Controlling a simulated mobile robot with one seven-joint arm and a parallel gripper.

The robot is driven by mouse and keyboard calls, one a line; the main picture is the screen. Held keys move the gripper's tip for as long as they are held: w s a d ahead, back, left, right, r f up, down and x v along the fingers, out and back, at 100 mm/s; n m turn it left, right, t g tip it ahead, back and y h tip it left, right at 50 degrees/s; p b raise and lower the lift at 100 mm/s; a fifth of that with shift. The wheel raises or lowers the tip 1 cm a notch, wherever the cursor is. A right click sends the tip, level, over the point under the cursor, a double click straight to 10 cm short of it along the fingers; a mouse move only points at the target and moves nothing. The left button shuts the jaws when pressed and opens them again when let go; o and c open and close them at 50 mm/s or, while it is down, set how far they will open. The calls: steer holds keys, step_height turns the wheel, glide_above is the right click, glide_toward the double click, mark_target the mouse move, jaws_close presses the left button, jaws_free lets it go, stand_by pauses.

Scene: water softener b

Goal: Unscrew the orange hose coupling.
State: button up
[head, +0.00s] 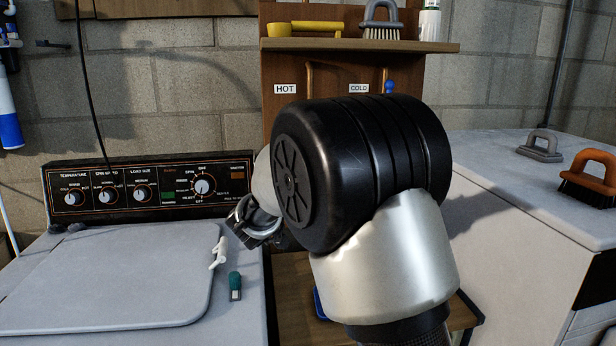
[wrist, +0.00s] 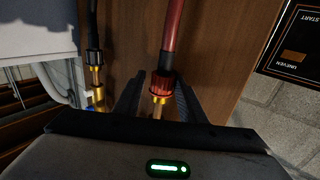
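The orange hose coupling (wrist: 162,83) shows in the wrist view as a ribbed red-orange collar. It joins a dark red hose (wrist: 172,28) above to a brass fitting (wrist: 158,104) below. My gripper (wrist: 157,90) has one finger on each side of the coupling, with a gap visible at least on the left. The fingers look open, and I cannot tell whether either touches it. In the head view my arm hides the coupling, and only part of my wrist (head: 262,222) shows left of the big black joint.
A black coupling (wrist: 95,57) on a brass fitting stands left of the orange one. A wooden panel (wrist: 222,50) is behind. The head view shows HOT (head: 285,89) and COLD (head: 359,88) labels, a shelf (head: 360,46), a washer (head: 105,275) and a white cabinet (head: 520,200).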

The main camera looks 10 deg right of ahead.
steer(key=shift+a, duration=0.25)
steer(key=shift+f, duration=0.35)
steer(key=shift+a+f, duration=0.1)
steer(key=s+d+n+y, duration=0.1)
steer(key=n+y, duration=0.2)
steer(key=y, duration=0.2)
steer(key=s+d+n+t+y, duration=0.1)
steer(key=n+y, duration=0.2)
steer(key=y, duration=0.2)
steer(key=s+n+t+y, duration=0.1)
steer(key=n+y, duration=0.3)
steer(key=shift+d+y, duration=0.4)
